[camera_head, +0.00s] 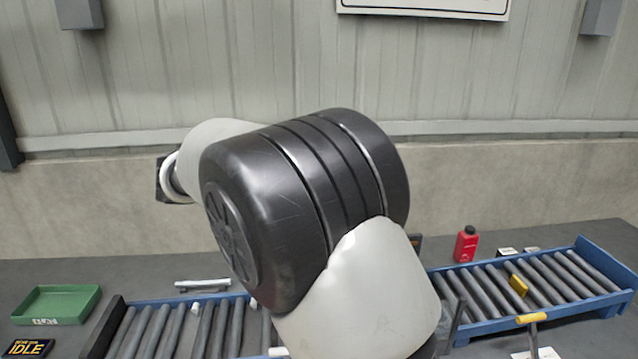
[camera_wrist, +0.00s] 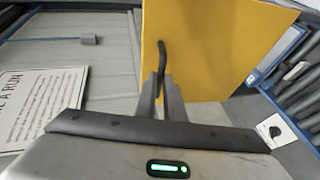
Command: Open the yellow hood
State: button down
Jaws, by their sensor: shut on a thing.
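The yellow hood (camera_wrist: 215,45) fills the upper middle of the wrist view as a broad flat panel. A dark, slightly bent handle (camera_wrist: 162,56) stands out against it near its left edge. My gripper (camera_wrist: 166,82) is shut on this handle, with its two grey fingers close together around the lower end. In the head view my arm covers the middle. My gripper cannot be seen there, and I cannot make out the hood.
Roller conveyors with blue frames (camera_head: 475,335) stand at right and lower left. A red bottle (camera_head: 466,244), a green tray (camera_head: 55,304) and a yellow-handled lever (camera_head: 532,318) are on the head view's table. A white sign (camera_wrist: 40,105) shows at left in the wrist view.

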jog(key=c, duration=1.8)
grip_release()
jog(key=shift+c, duration=0.2)
jog(key=v, duration=1.7)
jog(key=shift+a, duration=0.2)
